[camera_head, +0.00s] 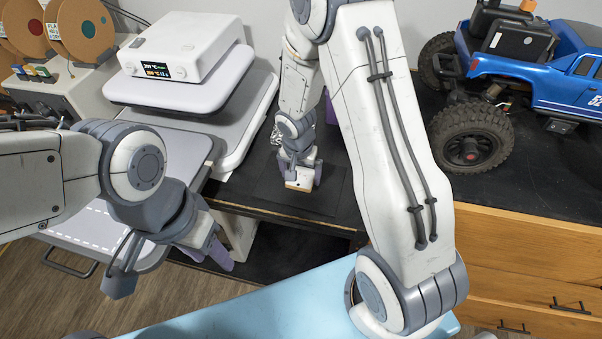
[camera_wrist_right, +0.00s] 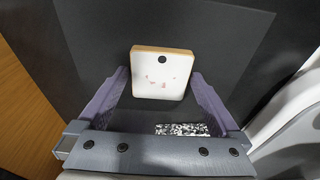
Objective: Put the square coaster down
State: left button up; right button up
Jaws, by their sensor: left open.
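The square coaster (camera_wrist_right: 162,75) is a white slab with a tan edge, a dark dot and faint pinkish marks. In the right wrist view it sits between the two purple fingertips of my right gripper (camera_wrist_right: 162,78), which appear to touch its sides. In the head view the coaster (camera_head: 299,184) shows at the tip of my right gripper (camera_head: 302,174), over a black mat (camera_head: 325,190). I cannot tell whether it touches the mat. My left gripper (camera_head: 172,264) is open and empty, in front of the grey-white press at the left.
A blue toy crawler truck (camera_head: 563,80) with big black tyres stands on the dark bench top at the right. A heat press (camera_head: 180,52) with a display is at the back left, with filament spools (camera_head: 86,30) beside it. Wooden drawers (camera_head: 520,255) are below the bench.

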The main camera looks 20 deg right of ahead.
aim_at(299, 183)
jog(key=shift+r, duration=0.1)
jog(key=shift+r+p, duration=0.2)
jog(key=shift+p, duration=0.2)
notch_tip(299, 183, up, 11)
jog(key=s+a+b, duration=0.1)
jog(key=s+a+r+n, duration=0.2)
jog(key=s+a+n, duration=0.2)
jog(key=s, duration=0.3)
jog(key=s+a+r+n+g+y+b, duration=0.1)
jog(key=s+a+n, duration=0.3)
jog(key=s, duration=0.4)
jog(key=s+a+r+n+y, duration=0.1)
jog(key=s+a+r+n, duration=0.2)
jog(key=s+n, duration=0.3)
jog(key=shift+s+a+n, duration=0.3)
jog(key=shift+s+a, duration=0.4)
jog(key=shift+a, duration=0.2)
